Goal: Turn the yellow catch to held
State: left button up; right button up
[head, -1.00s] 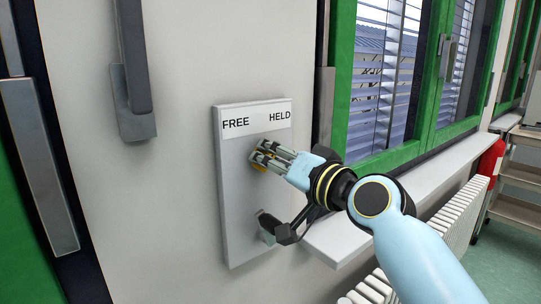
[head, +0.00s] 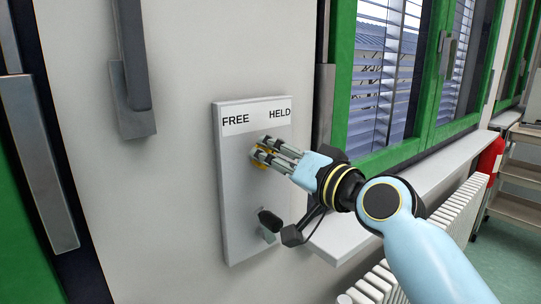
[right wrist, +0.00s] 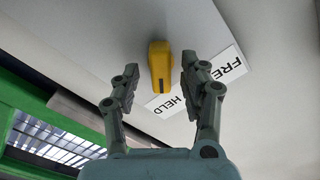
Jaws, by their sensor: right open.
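The yellow catch (right wrist: 160,64) sits on a light grey panel (head: 240,220) on the wall. Its dark-marked end points towards the word HELD (right wrist: 172,105) in the right wrist view. My right gripper (head: 262,154) is at the panel, below the labels. Its fingers (right wrist: 163,82) are open, one on each side of the catch, with visible gaps. In the head view the fingers cover most of the catch, and only bits of yellow show. My left gripper is out of view.
The word FREE (head: 236,119) is on the panel's upper left. A grey handle (head: 137,110) stands out left of the panel. A window sill (head: 400,195), a radiator (head: 440,235) and green window frames (head: 343,80) lie to the right.

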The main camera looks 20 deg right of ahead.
jog(key=v, duration=1)
jog(key=shift+s, duration=0.4)
jog(key=shift+d, duration=0.15)
